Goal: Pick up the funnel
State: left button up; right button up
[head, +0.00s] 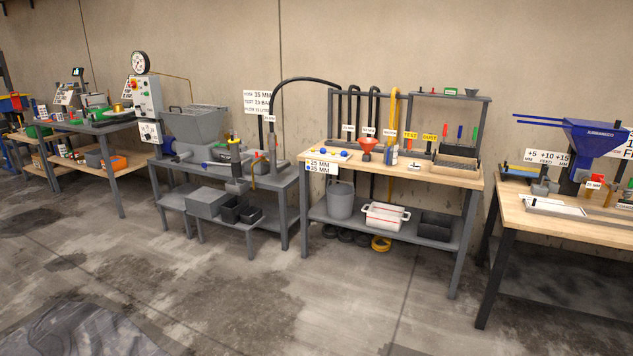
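A small orange-red funnel-shaped piece (367,147) stands on the wooden-topped bench (440,179) in the middle right of the head view, in front of the back rack. A small dark grey funnel-shaped piece (472,92) sits at the right end of the rack's upper shelf (430,96). I cannot tell which of the two is the funnel of the task. Both are small and far off. Neither of my grippers shows in the head view.
A grey bench with a mixer hopper (194,127) stands to the left. A bench with a large blue hopper (592,137) stands at the right. Black hoses (300,80) hang by the rack. A grey bucket (340,200) and white tub (385,216) sit below. The floor in front is open.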

aim_at(367, 144)
jog(key=i, duration=2.5)
